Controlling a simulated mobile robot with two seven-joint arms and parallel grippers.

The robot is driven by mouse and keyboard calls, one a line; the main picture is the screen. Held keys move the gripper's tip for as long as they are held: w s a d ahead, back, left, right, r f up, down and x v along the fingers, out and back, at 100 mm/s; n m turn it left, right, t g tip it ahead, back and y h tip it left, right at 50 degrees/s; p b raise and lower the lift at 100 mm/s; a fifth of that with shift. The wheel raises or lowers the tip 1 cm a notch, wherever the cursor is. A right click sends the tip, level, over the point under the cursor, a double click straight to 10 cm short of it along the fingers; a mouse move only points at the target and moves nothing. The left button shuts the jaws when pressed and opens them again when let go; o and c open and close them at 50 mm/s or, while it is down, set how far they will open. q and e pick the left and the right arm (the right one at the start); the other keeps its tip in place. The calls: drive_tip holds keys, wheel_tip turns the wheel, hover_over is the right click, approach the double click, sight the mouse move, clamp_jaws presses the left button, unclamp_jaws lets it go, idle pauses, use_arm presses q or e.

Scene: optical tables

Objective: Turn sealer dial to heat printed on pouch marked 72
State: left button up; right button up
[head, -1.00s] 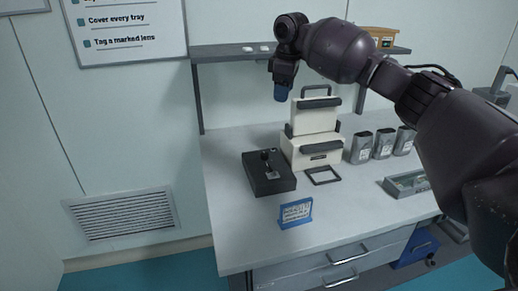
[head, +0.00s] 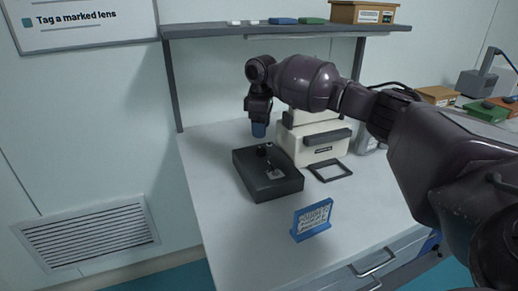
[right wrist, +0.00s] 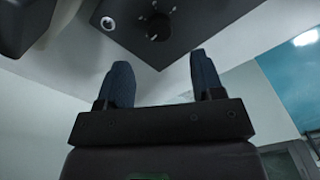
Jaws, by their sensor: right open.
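A black control box (head: 262,187) lies on the table in the head view, with a dark knob (head: 263,150) toward its back. In the right wrist view the box face (right wrist: 200,18) shows a round dial (right wrist: 158,26) with marks around it. My right gripper (head: 259,131) points down close above the box's back edge. In the right wrist view its blue fingers (right wrist: 163,78) are apart and empty, short of the dial. The cream sealer (head: 306,147) stands behind and right of the box. A grey pouch (head: 369,141) is mostly hidden by my arm; no number is readable.
A blue stand with a printed card (head: 314,217) is at the front, its text too small to read. A flat black frame (head: 331,171) lies right of the box. A shelf (head: 205,29) runs above the back. The left front table surface is clear.

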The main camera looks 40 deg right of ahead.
sight(261, 149)
wheel_tip(261, 149, down, 6)
drive_tip(key=shift+b, duration=0.45)
drive_tip(key=shift+w+f, duration=0.1)
drive_tip(key=shift+f, duration=0.65)
